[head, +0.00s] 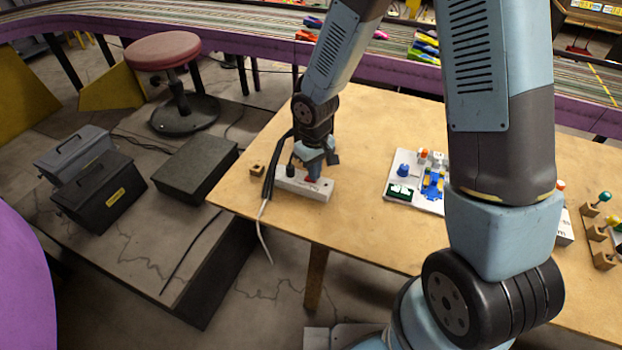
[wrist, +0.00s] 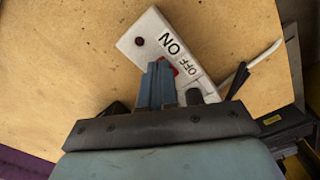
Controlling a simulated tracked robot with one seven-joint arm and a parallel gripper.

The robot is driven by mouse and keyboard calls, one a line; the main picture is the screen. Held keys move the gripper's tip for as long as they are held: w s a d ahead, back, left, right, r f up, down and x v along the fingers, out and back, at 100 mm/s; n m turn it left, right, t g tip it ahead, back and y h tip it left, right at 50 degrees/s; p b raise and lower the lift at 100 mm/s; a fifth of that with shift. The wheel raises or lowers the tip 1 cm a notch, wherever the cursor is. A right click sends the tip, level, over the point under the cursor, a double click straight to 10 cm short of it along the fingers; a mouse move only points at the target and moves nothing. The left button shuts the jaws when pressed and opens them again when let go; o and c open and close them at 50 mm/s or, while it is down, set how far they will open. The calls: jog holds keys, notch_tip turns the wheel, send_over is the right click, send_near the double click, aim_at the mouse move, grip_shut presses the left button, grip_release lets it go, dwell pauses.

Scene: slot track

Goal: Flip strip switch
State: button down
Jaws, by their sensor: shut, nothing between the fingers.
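The white power strip (head: 303,184) lies on the wooden table (head: 350,235) near its left end, with black plugs and cables at its left end. In the wrist view the strip (wrist: 150,32) carries the printed words ON and OFF and a small dark red dot. A red switch (wrist: 168,66) shows partly beside the fingers. My gripper (head: 313,172) is shut and empty, pointing down at the strip's switch area. In the wrist view my gripper's closed fingers (wrist: 158,70) cover part of the switch. I cannot tell whether they touch it, or which way it is tipped.
A small wooden block (head: 257,170) sits left of the strip. A white board with blue and green parts (head: 402,186) lies to the right. Pegs on wooden blocks (head: 598,240) stand at the far right. A pale cable (head: 263,225) hangs over the table's front edge.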

jog(key=shift+f, duration=0.15)
jog(key=shift+r, duration=3.5)
jog(key=s+d+r+m+t, duration=0.1)
jog(key=d+r+m+t, duration=0.1)
jog(key=d+r, duration=0.6)
jog(key=s+d+r+m+t, duration=0.1)
jog(key=s+d+r+m, duration=0.1)
jog(key=d+r, duration=0.65)
jog(key=s+d+r+m+t, duration=0.2)
jog(key=s+d+r, duration=0.5)
jog(key=s+r, duration=0.5)
jog(key=shift+s+r+m+t, duration=0.25)
jog(key=shift+s+m+t, duration=0.1)
jog(key=shift+m, duration=0.45)
